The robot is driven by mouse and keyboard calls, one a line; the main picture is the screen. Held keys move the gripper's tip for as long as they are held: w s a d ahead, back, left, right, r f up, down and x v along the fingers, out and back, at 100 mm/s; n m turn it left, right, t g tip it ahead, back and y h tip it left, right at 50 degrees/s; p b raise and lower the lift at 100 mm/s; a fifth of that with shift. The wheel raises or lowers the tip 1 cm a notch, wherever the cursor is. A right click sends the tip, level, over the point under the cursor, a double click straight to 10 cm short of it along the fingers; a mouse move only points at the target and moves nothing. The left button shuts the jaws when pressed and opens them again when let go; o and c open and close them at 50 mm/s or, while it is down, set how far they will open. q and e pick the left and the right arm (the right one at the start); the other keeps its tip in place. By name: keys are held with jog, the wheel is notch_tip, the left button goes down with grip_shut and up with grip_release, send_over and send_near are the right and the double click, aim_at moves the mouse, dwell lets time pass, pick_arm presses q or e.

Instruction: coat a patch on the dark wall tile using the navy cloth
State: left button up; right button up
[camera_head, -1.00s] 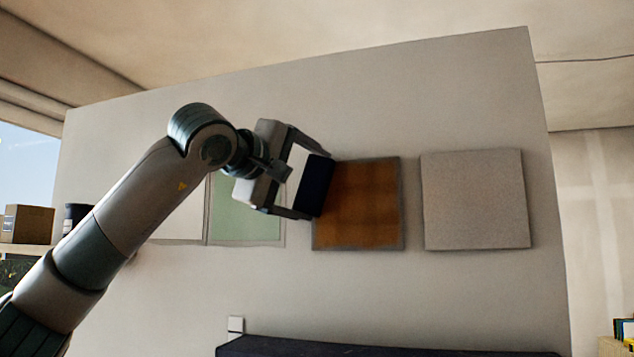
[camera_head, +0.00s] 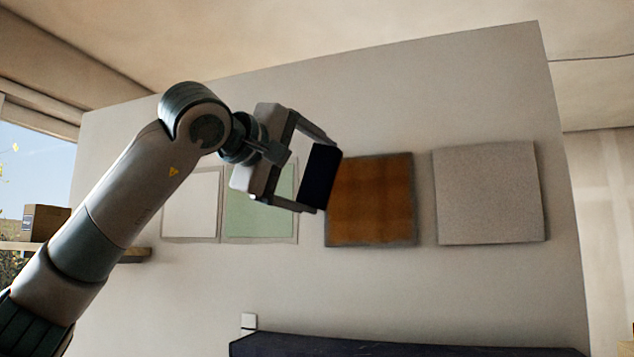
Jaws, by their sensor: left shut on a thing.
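The navy cloth (camera_head: 320,178) shows as a dark flat pad held upright. My left gripper (camera_head: 317,175) is shut on it, with one finger along its top edge and one along its bottom edge. The darkest wall tile is a rust-brown square (camera_head: 372,200) with a grey border, right of the cloth. The cloth overlaps the tile's upper left edge in the picture; I cannot tell whether they touch. No coated patch can be made out on the tile. My right gripper is out of view.
A white tile (camera_head: 190,205) and a pale green tile (camera_head: 262,212) hang to the left, partly behind my arm. A grey speckled tile (camera_head: 488,195) hangs to the right. A dark surface (camera_head: 400,347) runs below. A cardboard box (camera_head: 45,222) stands at the far left.

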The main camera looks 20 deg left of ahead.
pick_arm(q)
jog(key=shift+s, duration=0.85)
jog(key=shift+s+a+b, duration=0.1)
jog(key=shift+s+b, duration=0.55)
jog(key=shift+s, duration=0.9)
